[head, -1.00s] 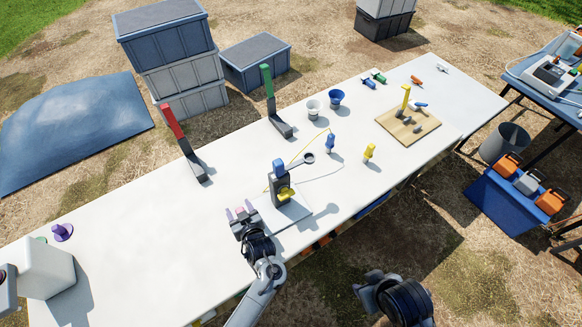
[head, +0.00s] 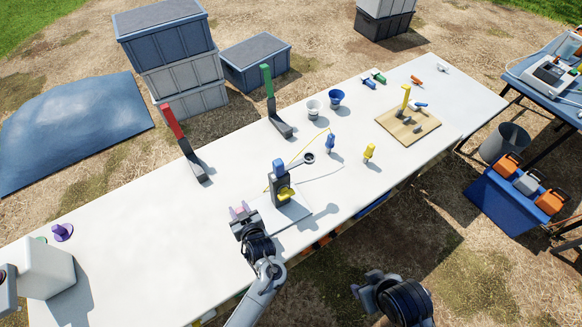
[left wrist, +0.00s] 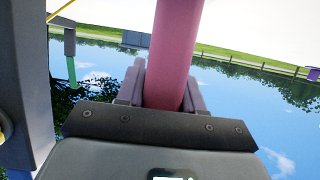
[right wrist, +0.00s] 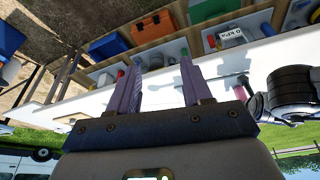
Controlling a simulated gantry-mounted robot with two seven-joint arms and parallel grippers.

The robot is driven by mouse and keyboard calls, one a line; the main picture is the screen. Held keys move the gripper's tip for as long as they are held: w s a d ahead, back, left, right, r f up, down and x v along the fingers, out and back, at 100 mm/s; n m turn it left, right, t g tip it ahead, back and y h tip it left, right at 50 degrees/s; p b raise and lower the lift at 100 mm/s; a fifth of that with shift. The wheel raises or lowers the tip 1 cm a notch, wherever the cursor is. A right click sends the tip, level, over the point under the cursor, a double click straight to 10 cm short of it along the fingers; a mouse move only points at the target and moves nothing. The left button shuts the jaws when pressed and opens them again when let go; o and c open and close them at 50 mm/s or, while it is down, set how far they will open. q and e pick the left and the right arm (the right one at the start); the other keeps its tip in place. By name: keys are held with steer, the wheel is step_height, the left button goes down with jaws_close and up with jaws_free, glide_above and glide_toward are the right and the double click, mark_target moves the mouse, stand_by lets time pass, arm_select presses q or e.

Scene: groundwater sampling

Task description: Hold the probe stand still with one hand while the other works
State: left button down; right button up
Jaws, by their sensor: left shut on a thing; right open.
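The probe stand (head: 282,188) is upright on a pale base plate (head: 296,212) near the table's front edge. It has a dark column, a blue top, a yellow knob and a side arm ending in a dark ring. My left gripper (head: 239,212) is at the plate's left side, shut on an upright pink handle (left wrist: 174,50), which fills the gap between the fingers in the left wrist view. Whether the handle joins the plate is hidden. My right gripper (right wrist: 158,72) is open and empty, off the table's front edge; its fingers also show in the head view (head: 362,291).
A blue bottle-like piece (head: 330,143) and a yellow one (head: 369,152) stand right of the stand. A thin yellow line runs behind it. Red (head: 184,143) and green (head: 271,100) posts stand farther back. A wooden board (head: 408,127) lies at right. The table's left middle is clear.

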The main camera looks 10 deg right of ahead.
steer(key=shift+o, duration=0.8)
steer(key=shift+w, duration=0.15)
steer(key=n+t+y, duration=0.2)
steer(key=t+y, duration=0.3)
steer(key=t, duration=0.9)
glide_toward(281, 170)
steer(key=shift+x, duration=4.9)
steer(key=shift+r, duration=0.15)
steer(key=shift+c, duration=0.4)
